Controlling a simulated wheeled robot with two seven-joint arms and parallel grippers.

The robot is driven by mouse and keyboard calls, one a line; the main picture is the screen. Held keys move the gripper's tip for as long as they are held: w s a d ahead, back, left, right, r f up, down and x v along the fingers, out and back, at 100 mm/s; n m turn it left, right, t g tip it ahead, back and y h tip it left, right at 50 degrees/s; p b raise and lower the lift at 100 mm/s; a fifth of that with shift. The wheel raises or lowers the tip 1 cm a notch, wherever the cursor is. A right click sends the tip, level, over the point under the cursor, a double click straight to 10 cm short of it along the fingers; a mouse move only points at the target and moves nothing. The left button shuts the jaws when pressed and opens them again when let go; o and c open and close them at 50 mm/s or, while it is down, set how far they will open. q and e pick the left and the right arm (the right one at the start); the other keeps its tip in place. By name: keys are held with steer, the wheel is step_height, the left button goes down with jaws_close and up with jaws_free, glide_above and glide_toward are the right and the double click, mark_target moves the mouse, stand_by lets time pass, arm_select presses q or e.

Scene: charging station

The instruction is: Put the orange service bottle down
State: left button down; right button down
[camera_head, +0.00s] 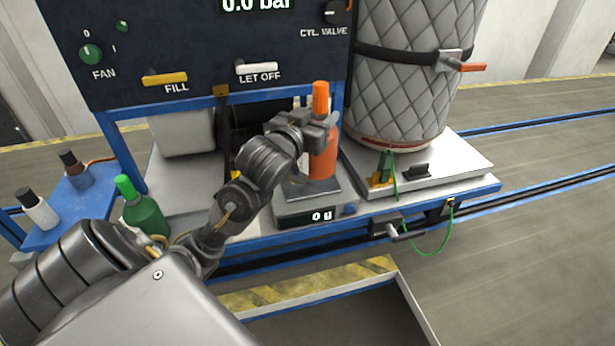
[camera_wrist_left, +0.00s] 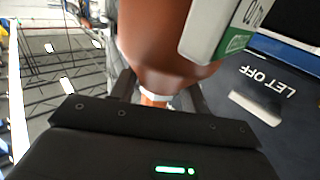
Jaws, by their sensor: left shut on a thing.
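The orange service bottle (camera_head: 324,156) is upright in the head view, with its orange cap (camera_head: 320,97) on top. My left gripper (camera_head: 318,122) is shut around its neck. In the left wrist view the bottle body (camera_wrist_left: 165,40) is close and large, with a white and green label, and the neck lies between my left fingers (camera_wrist_left: 155,98). The bottle's base shows over the plate of a small scale (camera_head: 307,213), whose display reads 0 g. I cannot see clearly whether there is a gap under the base. My right gripper is not in view.
A quilted cylinder (camera_head: 415,70) stands on a pale platform right of the bottle. A green bottle (camera_head: 143,212) stands at the left, and a white bottle (camera_head: 37,210) on a blue side shelf. The control panel (camera_head: 200,45) rises behind.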

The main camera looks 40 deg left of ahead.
arm_select(q)
steer(key=shift+a+r, duration=0.35)
steer(key=shift+r, duration=0.05)
steer(key=shift+a, duration=0.1)
steer(key=w+a+f+p, duration=0.4)
steer(key=w+a+f, duration=0.4)
steer(key=f, duration=0.5)
steer(key=shift+w+a, duration=0.4)
steer(key=shift+a, duration=0.85)
steer(key=c, duration=0.7)
jaws_free()
steer(key=shift+f, duration=0.15)
